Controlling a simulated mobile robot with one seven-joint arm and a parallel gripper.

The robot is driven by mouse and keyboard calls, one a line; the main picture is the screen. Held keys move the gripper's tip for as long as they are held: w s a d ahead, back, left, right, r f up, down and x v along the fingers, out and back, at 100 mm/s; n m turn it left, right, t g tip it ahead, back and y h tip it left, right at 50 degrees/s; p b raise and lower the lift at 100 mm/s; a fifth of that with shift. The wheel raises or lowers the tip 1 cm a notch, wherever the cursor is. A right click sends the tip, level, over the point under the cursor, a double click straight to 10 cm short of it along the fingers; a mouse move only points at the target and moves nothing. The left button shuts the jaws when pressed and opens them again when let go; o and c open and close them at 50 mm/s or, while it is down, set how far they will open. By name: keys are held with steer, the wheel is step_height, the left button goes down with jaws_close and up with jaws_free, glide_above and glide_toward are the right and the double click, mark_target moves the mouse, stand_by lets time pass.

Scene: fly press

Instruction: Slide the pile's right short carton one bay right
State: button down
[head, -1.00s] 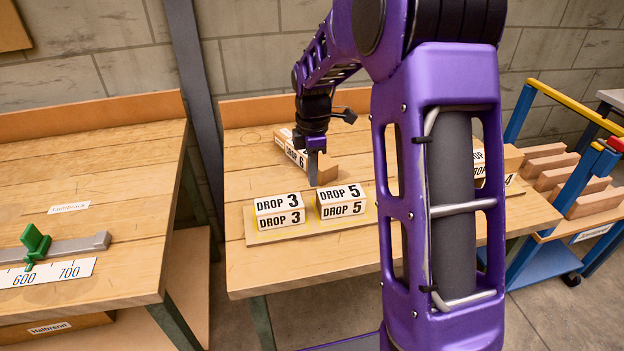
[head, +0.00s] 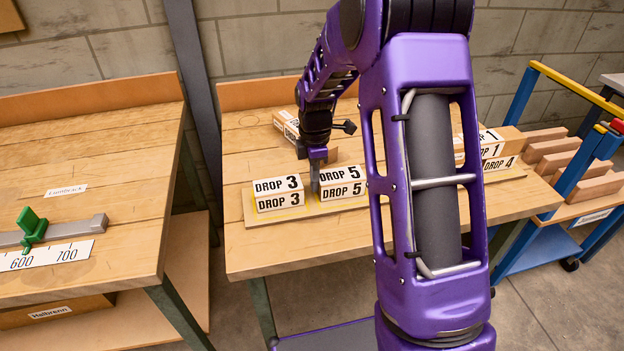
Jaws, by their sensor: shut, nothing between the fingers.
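My gripper (head: 316,187) is shut and empty, pointing down. Its tip is in the narrow gap between two short white-labelled cartons, close to the left side of the right one. The left carton (head: 278,194) reads DROP 3. The right carton (head: 343,182) reads DROP 5. Both sit on a thin wooden board (head: 236,211) with yellow lines around the cartons. I cannot tell whether the fingers touch the DROP 5 carton. My arm hides the board to its right.
Behind my gripper another labelled carton (head: 285,122) stands partly hidden. The wooden bench (head: 300,247) is bare in front of the board. A blue trolley (head: 540,250) with wooden blocks stands at the right.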

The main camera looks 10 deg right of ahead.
steer(key=d+p, duration=0.3)
steer(key=d, duration=1.2)
steer(key=shift+d, duration=0.2)
